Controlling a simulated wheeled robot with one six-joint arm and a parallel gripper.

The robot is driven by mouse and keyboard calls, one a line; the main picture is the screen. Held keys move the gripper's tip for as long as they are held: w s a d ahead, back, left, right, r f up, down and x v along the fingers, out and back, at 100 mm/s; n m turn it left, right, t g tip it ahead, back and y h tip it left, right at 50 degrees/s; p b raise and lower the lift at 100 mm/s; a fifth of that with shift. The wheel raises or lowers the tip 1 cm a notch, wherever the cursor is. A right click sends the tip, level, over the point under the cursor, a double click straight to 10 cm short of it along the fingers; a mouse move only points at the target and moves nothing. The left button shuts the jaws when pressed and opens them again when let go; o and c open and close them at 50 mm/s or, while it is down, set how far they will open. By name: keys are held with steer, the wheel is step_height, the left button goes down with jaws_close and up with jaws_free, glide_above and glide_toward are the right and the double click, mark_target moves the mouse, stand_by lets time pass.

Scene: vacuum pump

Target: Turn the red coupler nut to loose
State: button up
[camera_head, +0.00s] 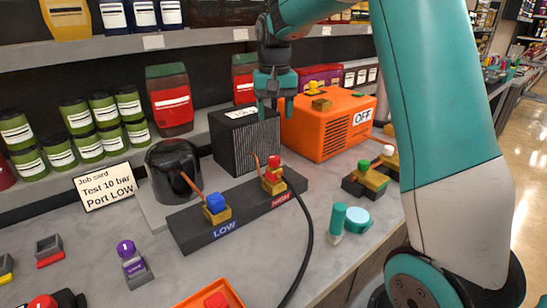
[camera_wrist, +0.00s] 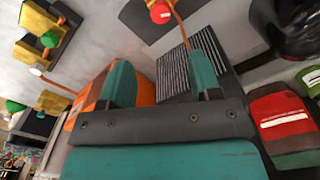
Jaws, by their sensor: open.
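The red coupler nut (camera_head: 273,162) sits on a brass fitting at the right end of a dark manifold (camera_head: 190,230). A copper tube rises beside it and a black hose runs from near it towards the front. In the wrist view the red nut (camera_wrist: 160,11) is at the top edge, partly cut off. My gripper (camera_head: 275,104) points down above and behind the nut, apart from it, in front of the black finned box. In the wrist view its two teal fingers are spread with nothing between them. A blue nut (camera_head: 215,203) sits at the LOW port.
An orange machine (camera_head: 330,122) marked OFF stands behind to the right. A black dome (camera_head: 172,170) stands left of the manifold. A teal cylinder (camera_head: 338,218), a round pale-topped piece (camera_head: 357,220) and a green-knobbed fitting (camera_head: 364,178) are to the right. An orange tray (camera_head: 183,301) is in front.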

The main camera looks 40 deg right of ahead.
mark_target(274, 157)
step_height(274, 157, down, 13)
steer(key=shift+r+p, duration=0.1)
steer(key=shift+p, duration=0.2)
steer(key=shift+a, duration=0.15)
steer(key=c, duration=0.9)
